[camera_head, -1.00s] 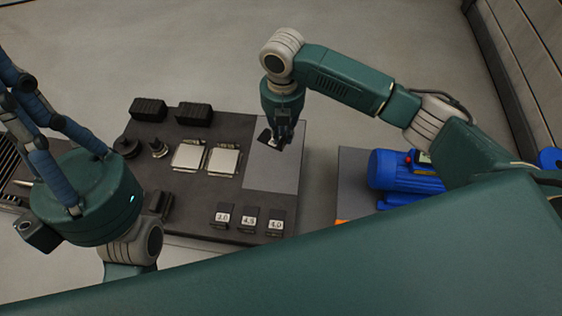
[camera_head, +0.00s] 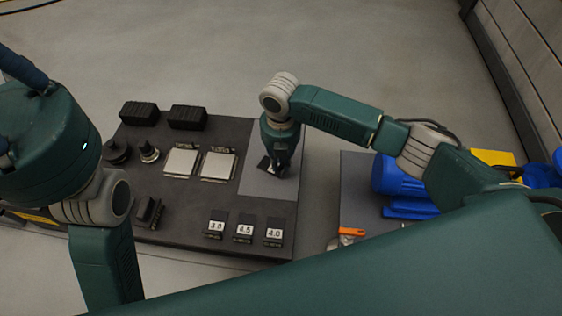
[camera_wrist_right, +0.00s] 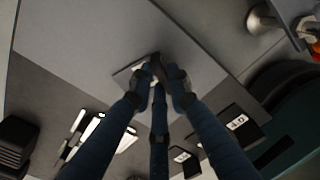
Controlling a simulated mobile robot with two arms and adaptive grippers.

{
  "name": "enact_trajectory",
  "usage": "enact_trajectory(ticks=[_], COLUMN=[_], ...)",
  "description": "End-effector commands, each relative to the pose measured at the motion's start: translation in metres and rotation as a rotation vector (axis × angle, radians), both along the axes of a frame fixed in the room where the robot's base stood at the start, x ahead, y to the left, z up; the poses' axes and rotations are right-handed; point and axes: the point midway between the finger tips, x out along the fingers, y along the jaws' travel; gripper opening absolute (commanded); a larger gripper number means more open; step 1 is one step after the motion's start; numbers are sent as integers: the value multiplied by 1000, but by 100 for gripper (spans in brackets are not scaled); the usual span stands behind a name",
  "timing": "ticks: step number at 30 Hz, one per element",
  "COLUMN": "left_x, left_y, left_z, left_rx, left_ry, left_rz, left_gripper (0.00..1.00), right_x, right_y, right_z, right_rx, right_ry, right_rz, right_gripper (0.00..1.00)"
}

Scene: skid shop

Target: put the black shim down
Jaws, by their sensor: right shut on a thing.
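The black shim (camera_head: 264,164) is a small dark piece at the fingertips of my right gripper (camera_head: 274,168), over the grey panel (camera_head: 285,187) at the right end of the dark bench. In the right wrist view, my right gripper (camera_wrist_right: 160,78) has its blue fingers closed together over the grey panel (camera_wrist_right: 90,35). The fingers hide much of the shim, and I cannot tell whether it touches the panel. My left gripper (camera_head: 20,68) is at the left edge, mostly cut off, so its opening does not show.
On the dark bench (camera_head: 185,215) stand black blocks (camera_head: 187,117), two silver plates (camera_head: 218,166), dark knob-like parts (camera_head: 149,151) and cards marked 3.0 (camera_head: 215,227), 4.5 (camera_head: 244,231) and 4.0 (camera_head: 273,234). A blue motor (camera_head: 392,176) stands on another surface at right.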

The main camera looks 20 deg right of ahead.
Motion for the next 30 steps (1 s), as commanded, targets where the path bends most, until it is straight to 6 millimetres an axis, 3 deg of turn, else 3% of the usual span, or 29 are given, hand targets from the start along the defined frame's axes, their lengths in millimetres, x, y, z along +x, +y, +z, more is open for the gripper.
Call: enact_trajectory(ticks=[5, 6, 9, 20, 30], left_x=[0, 1, 1, 0, 12], left_y=[0, 0, 0, 0, 3], left_z=[0, 0, -1, 1, -12], left_rx=[0, -1, -1, -1, -7], left_ry=[2, 4, 4, 1, 120], left_rz=[0, -1, -1, -1, -6], left_gripper=[0, 0, 0, 0, 0], right_x=[0, 0, 0, 0, 1], right_y=[0, 0, 0, 0, 0], right_z=[-2, -3, -3, 3, 74], right_rx=[1, 1, 1, 0, 1], right_ry=[-1, -1, -1, -1, -2], right_rz=[0, 0, 0, -1, 1], right_gripper=[0, 19, 36, 36, 36])
